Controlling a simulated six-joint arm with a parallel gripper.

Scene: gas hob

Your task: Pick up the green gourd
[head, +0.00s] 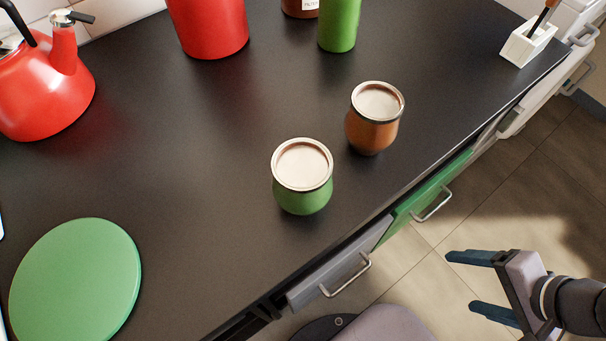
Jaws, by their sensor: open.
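The green gourd (302,197) stands upright on the dark counter (190,150), near its front edge. It has a metal rim and a pale top or filling. A brown gourd (372,134) of the same shape stands close behind it to the right, with a small gap between them. My gripper (462,283) is at the lower right, beyond the counter's front edge with the floor behind it in the picture. Its two blue fingers are apart and point left. Nothing is between them. It is well clear of both gourds.
A red kettle (45,88) stands at the upper left. A round green board (75,285) lies at the lower left. A red canister (208,22) and a green bottle (340,22) stand at the back. A white holder (527,42) is at the right end. Counter left of the green gourd is clear.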

